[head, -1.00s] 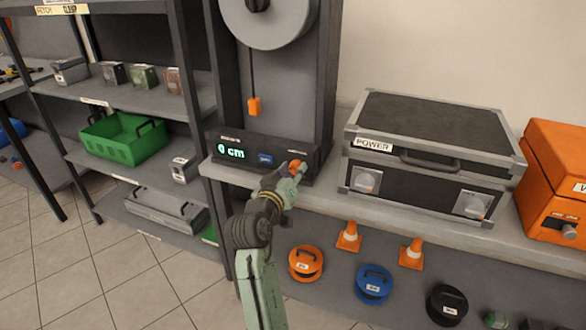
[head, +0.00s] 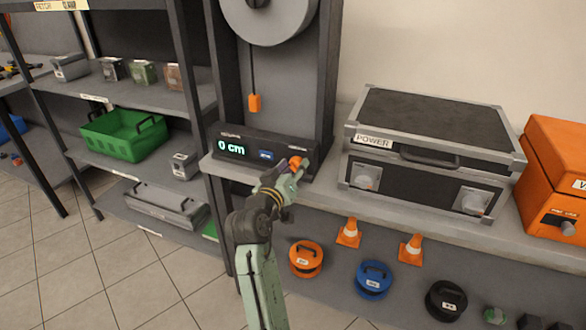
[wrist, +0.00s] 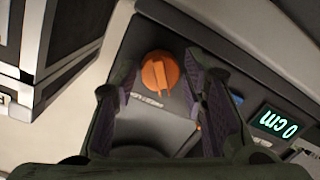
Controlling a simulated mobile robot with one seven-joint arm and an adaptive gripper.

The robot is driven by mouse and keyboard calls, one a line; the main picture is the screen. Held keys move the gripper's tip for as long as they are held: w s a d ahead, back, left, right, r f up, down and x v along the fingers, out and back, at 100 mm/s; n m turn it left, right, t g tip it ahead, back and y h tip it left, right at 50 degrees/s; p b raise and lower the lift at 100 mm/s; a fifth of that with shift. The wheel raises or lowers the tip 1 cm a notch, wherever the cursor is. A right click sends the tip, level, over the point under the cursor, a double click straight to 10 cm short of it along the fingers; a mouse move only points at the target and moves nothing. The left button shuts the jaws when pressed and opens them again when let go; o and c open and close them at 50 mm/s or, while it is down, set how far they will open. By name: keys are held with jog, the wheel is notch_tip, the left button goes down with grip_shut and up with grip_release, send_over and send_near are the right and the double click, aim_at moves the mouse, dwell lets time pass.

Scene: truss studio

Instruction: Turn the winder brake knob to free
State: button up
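The orange winder brake knob (head: 294,162) is on the right end of the dark winder panel (head: 248,134). The wrist view shows the knob (wrist: 160,70) with a raised grip bar and a pale mark at its lower end. My gripper (head: 299,170) is at the knob in the head view. In the wrist view my gripper (wrist: 157,78) is open, one finger on each side of the knob. Gaps show between knob and fingers, so it is not gripped. The labels near the knob are too small or covered to read.
The panel's green display (head: 231,148) reads 0 cm. An orange weight (head: 254,103) hangs from the reel (head: 268,18) above. A POWER case (head: 430,145) stands right of the winder on the bench. Cones and cable reels sit on the lower shelf.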

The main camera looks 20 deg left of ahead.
jog(key=s+r, duration=0.1)
jog(key=s, duration=1.1)
jog(key=shift+a+r, duration=0.15)
jog(key=shift+r, duration=0.05)
jog(key=shift+o, duration=0.3)
jog(key=shift+o, duration=0.8)
jog(key=shift+f+b, duration=0.25)
jog(key=shift+b, duration=0.35)
jog(key=shift+o, duration=0.2)
jog(key=shift+w+f+m+b, duration=0.15)
jog(key=shift+f+m+b, duration=0.2)
jog(key=shift+b, duration=0.7)
jog(key=w+m+b, duration=0.1)
jog(key=w+b, duration=0.2)
jog(key=w+m+t+b, duration=0.1)
jog(key=w+b, duration=0.3)
jog(key=w+m+b, duration=0.1)
jog(key=w+b, duration=0.2)
jog(key=w, duration=0.1)
jog(key=shift+d+f+y, duration=0.1)
jog(key=shift+d+y, duration=0.1)
jog(key=shift+y, duration=0.2)
jog(key=shift+c, duration=0.4)
